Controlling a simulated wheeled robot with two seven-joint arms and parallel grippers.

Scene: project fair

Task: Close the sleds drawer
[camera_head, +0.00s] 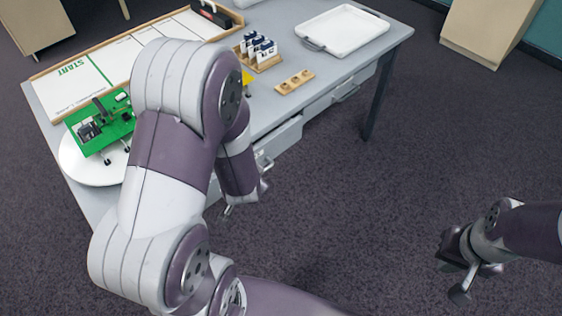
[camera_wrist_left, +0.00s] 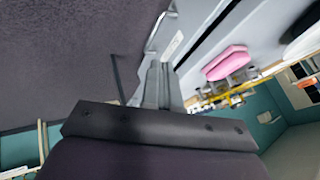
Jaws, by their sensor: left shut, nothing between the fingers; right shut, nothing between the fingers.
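Two drawer fronts show under the grey table in the head view. The nearer drawer (camera_head: 284,139) seems to stand out a little from the table edge, partly hidden by my left arm. The farther drawer (camera_head: 320,106) looks about flush. I cannot read which is the sleds drawer. My left gripper (camera_head: 228,211) is shut and empty, low in front of the table by the nearer drawer's handle (camera_head: 265,160). In the left wrist view its fingers (camera_wrist_left: 157,72) point at a grey front with a white label (camera_wrist_left: 172,45); contact is unclear. My right gripper (camera_head: 463,284) is shut and empty over the floor.
On the table (camera_head: 376,47) are a white tray (camera_head: 343,30), a wooden block with holes (camera_head: 295,82), a rack of small dark-and-white items (camera_head: 258,50), a START board (camera_head: 75,84) and a green board (camera_head: 104,130) on a white disc. Dark carpet at right is clear.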

